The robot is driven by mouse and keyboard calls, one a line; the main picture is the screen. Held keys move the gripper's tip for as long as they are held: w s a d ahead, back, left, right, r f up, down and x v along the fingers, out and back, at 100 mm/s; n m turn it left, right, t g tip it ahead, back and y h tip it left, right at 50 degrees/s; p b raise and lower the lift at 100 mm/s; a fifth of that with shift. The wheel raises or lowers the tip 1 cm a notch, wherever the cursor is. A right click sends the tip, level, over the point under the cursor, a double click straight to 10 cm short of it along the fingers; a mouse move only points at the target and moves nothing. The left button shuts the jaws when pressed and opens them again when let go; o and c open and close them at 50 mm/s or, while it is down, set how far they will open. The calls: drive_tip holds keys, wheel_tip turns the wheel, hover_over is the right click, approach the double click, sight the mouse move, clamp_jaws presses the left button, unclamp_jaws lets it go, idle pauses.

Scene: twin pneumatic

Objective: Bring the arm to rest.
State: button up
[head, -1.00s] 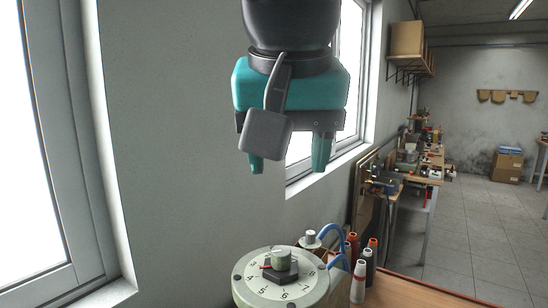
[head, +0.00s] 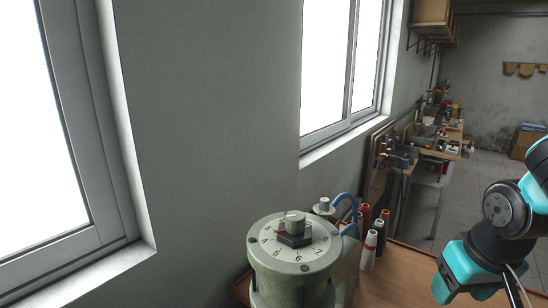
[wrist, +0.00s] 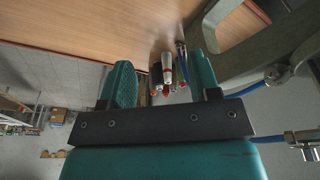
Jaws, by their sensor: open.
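My gripper (wrist: 162,72) shows in the wrist view with its two teal fingers spread apart and nothing held between them. In the head view my gripper (head: 462,280) is at the lower right edge, partly cut off by the frame. It is to the right of the pale green machine (head: 290,262) and well apart from it.
A wall with windows (head: 340,70) is at the left. A cluttered workbench (head: 440,152) stands farther back. The tabletop between cones and gripper looks clear.

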drive_tip(key=s+a+f+n+g+y+b, duration=0.2)
drive_tip(key=s+a+n+y+b, duration=0.2)
drive_tip(key=s+a+n+b, duration=0.3)
drive_tip(key=s+a+b, duration=0.3)
drive_tip(key=s+a, duration=0.1)
drive_tip(key=a, duration=0.3)
drive_tip(key=shift+a+f+g, duration=0.15)
drive_tip(key=shift+a+g, duration=0.15)
